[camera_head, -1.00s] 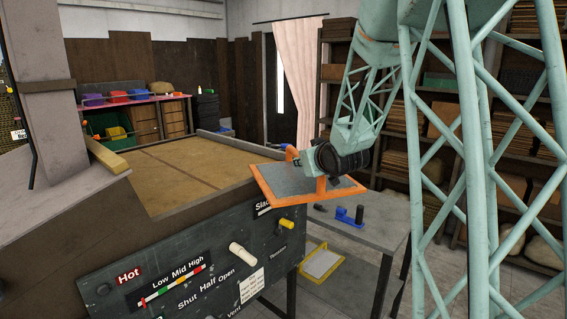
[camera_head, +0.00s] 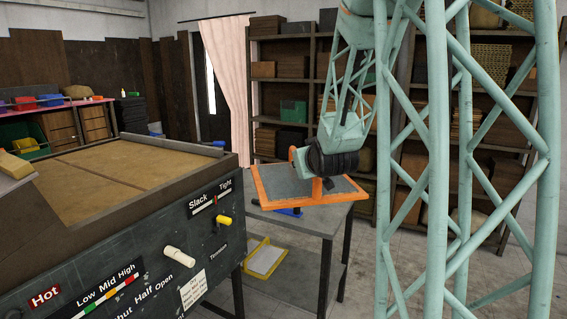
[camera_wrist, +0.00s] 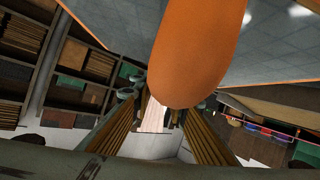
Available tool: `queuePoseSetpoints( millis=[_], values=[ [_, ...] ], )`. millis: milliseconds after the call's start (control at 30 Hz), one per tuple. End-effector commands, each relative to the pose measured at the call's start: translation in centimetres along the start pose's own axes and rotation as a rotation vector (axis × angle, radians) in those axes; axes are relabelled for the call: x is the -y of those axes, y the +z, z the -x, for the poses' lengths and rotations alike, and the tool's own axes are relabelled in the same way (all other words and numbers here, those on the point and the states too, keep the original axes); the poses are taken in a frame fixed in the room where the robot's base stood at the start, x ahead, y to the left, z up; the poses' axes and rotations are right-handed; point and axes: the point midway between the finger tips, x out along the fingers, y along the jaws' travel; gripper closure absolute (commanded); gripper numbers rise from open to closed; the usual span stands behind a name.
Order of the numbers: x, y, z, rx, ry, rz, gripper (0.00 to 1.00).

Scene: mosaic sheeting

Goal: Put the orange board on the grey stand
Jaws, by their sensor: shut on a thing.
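The orange board (camera_head: 268,203), a grey panel with an orange rim and an orange handle, hangs in the air at the middle of the head view. My gripper (camera_head: 306,168) is shut on its handle; the dark wrist hides part of the board. In the wrist view the orange handle (camera_wrist: 200,50) fills the top centre, with grey panel on both sides. A grey table (camera_head: 322,222), which seems to be the grey stand, is below and behind the board. The board covers part of its top, and I cannot tell whether they touch.
A dark machine with a control panel (camera_head: 150,262) and a brown top (camera_head: 130,165) stands at the left. A blue item (camera_head: 290,212) lies on the grey table, partly hidden. A yellow-edged tray (camera_head: 265,258) sits lower down. Shelves (camera_head: 280,100) line the back.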

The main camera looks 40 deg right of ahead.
Motion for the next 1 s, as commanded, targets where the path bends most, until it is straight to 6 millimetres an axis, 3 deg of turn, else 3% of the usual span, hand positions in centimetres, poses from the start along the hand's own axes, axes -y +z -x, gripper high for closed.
queuePoseSetpoints(
  millis=[200, 400, 600, 1000],
  values=[
    [-4.1, 2.2, 1.9, 0.013, 0.070, -0.027, 1.00],
    [-6.5, 3.9, 3.3, 0.025, 0.113, -0.044, 1.00],
    [-7.6, 4.5, 4.0, 0.030, 0.134, -0.052, 1.00],
    [-7.8, 4.6, 4.1, 0.032, 0.138, -0.054, 1.00]
  ],
)
